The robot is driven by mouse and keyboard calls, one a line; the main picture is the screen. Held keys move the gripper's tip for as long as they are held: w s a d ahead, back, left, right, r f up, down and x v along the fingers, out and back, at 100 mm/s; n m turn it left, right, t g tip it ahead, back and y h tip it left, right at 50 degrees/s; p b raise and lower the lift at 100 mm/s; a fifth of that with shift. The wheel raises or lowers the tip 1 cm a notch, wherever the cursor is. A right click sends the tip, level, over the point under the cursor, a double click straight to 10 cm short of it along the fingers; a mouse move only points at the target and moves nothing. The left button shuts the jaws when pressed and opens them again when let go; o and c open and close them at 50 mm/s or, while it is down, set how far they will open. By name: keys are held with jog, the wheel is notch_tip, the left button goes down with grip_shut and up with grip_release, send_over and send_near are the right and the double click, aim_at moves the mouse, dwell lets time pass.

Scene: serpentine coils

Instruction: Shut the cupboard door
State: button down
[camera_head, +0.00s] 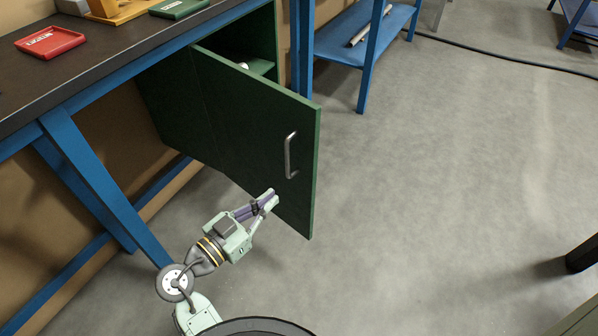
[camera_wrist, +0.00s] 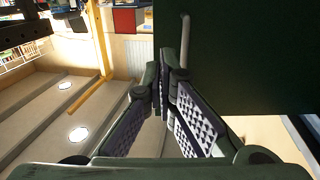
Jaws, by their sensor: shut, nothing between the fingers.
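The green cupboard door (camera_head: 252,130) stands swung open under the workbench, with a metal bar handle (camera_head: 291,156) near its free edge. The cupboard's inside shows above the door, with a green shelf (camera_head: 262,66) and a pale object partly hidden on it. My gripper (camera_head: 272,196) is shut and empty, close to the door's outer face, below and left of the handle. In the wrist view the door (camera_wrist: 245,60) fills the upper right, the handle (camera_wrist: 185,40) is at its left, and my fingertips (camera_wrist: 167,70) are together. I cannot tell whether they touch the door.
The dark-topped workbench (camera_head: 100,60) holds a red tray (camera_head: 50,42) and a green tray (camera_head: 178,8). Its blue leg (camera_head: 105,190) slants down beside my arm. A blue shelf unit (camera_head: 345,48) stands behind the door.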

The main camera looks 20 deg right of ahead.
aim_at(309, 167)
jog(key=p+x, duration=0.3)
jog(key=x, duration=0.6)
jog(key=shift+w+d+r, duration=0.15)
jog(key=shift+w+d, duration=0.1)
jog(key=shift+d, duration=0.1)
jog(key=shift+w+d, duration=0.3)
jog(key=shift+d, duration=0.25)
